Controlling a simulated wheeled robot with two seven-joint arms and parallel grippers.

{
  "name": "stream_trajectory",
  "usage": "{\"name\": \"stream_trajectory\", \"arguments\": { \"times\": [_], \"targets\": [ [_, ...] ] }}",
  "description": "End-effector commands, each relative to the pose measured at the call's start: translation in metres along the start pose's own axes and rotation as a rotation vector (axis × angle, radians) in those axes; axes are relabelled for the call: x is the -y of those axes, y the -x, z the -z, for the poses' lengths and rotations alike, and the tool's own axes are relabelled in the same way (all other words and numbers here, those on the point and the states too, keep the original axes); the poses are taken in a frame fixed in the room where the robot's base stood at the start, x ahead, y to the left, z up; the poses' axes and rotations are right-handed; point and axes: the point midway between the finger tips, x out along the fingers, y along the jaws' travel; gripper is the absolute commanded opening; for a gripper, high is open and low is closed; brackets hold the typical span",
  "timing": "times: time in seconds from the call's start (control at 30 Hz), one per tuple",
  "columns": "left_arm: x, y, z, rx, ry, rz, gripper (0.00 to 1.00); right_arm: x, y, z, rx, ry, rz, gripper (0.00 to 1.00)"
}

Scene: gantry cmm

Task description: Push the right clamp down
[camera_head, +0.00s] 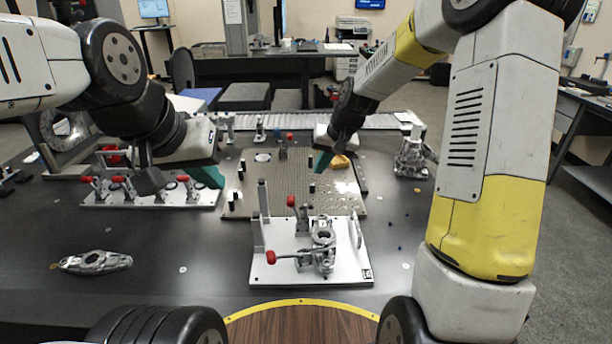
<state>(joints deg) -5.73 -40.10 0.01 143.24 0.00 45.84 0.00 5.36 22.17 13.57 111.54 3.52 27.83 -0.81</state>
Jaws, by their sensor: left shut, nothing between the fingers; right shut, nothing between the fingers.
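A white fixture plate (284,275) stands front centre on the dark table, holding a grey metal part (322,240). One red-tipped clamp handle (291,201) stands raised behind the part. Another clamp's red-tipped handle (271,257) lies nearly level, pointing left from the front of the part. I cannot tell for sure which is the right clamp. My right gripper (322,162) is shut and empty, behind and above the plate, apart from both handles.
A perforated plate (235,208) with a yellow piece (340,162) lies behind the fixture. A row of red-handled clamps on a white base (150,202) is at left. A loose metal casting (95,262) lies front left. Another metal part (412,160) stands at right.

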Motion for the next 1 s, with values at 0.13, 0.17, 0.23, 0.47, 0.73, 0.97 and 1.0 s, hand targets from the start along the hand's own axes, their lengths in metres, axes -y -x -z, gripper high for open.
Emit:
{"name": "stream_trajectory", "arguments": {
  "times": [0.13, 0.17, 0.23, 0.47, 0.73, 0.97, 1.0],
  "targets": [
    [0.0, 0.0, 0.0, 0.0, 0.0, 0.0, 0.0, 0.001, -0.019, -0.001, 0.004, 0.001, 0.001, 0.0],
    [0.0, 0.0, 0.0, 0.0, 0.0, 0.0, 0.0, 0.001, -0.025, -0.002, 0.005, 0.0, 0.001, 0.0],
    [0.0, 0.0, 0.0, 0.0, 0.0, 0.0, 0.0, 0.001, -0.04, -0.002, 0.006, 0.0, 0.001, 0.0],
    [0.0, 0.0, 0.0, 0.0, 0.0, 0.0, 0.0, 0.0, -0.089, -0.002, 0.005, 0.001, 0.0, 0.0],
    [0.0, 0.0, 0.0, 0.0, 0.0, 0.0, 0.0, 0.018, -0.121, -0.007, 0.001, 0.002, -0.001, 0.0],
    [0.0, 0.0, 0.0, 0.0, 0.0, 0.0, 0.0, 0.023, -0.128, -0.009, 0.0, 0.001, -0.001, 0.0],
    [0.0, 0.0, 0.0, 0.0, 0.0, 0.0, 0.0, 0.023, -0.128, -0.009, 0.0, 0.001, -0.001, 0.0]
  ]
}}
